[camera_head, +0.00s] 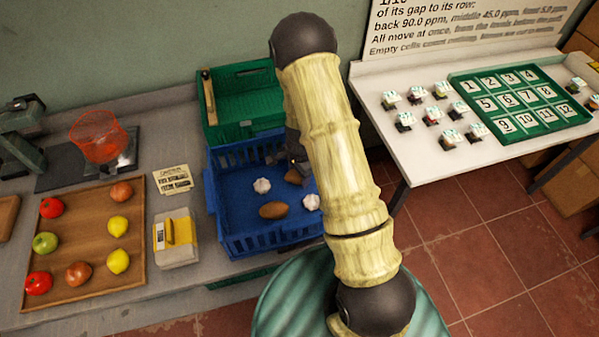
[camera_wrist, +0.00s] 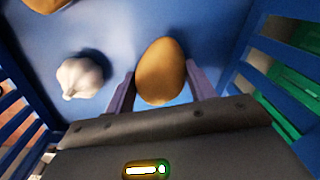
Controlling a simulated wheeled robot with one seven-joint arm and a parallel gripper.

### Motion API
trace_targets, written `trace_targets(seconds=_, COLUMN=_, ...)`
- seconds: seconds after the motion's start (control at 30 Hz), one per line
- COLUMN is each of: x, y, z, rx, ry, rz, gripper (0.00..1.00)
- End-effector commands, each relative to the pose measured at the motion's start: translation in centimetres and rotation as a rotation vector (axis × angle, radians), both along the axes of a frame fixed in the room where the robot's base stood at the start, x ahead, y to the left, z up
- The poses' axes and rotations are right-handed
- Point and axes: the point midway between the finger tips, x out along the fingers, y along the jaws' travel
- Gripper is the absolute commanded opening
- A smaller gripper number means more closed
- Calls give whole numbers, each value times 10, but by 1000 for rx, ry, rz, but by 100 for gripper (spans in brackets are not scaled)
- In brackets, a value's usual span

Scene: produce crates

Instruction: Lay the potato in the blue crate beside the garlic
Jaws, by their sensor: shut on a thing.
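A brown potato (camera_wrist: 160,70) is between the two fingers of my gripper (camera_wrist: 163,88) in the wrist view, and the fingers are shut on it. In the head view this potato (camera_head: 293,177) shows partly beside my dark gripper, inside the blue crate (camera_head: 232,244). I cannot tell whether it touches the crate floor. One white garlic (camera_head: 262,186) lies to its left, and another garlic (camera_head: 311,202) lies in front, partly behind my arm. A garlic (camera_wrist: 80,78) also shows left of the held potato in the wrist view. A second potato (camera_head: 273,210) lies nearer the crate's front.
A green crate (camera_head: 206,105) stands behind the blue one. A white table (camera_head: 400,75) stands at right. My arm hides the blue crate's right side in the head view.

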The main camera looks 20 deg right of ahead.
Motion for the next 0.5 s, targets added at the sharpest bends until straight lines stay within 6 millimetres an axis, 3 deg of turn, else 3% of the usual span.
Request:
trace_targets(seconds=0.27, x=0, y=0, z=-1, rx=0, ry=0, rz=0, gripper=28)
trace_targets(seconds=0.3, x=0, y=0, z=-1, rx=0, ry=0, rz=-1, gripper=62)
trace_targets(seconds=0.4, x=0, y=-1, z=-1, rx=0, ry=0, rz=-2, gripper=80)
trace_targets(seconds=0.5, x=0, y=-2, z=-1, rx=0, ry=0, rz=-3, gripper=80)
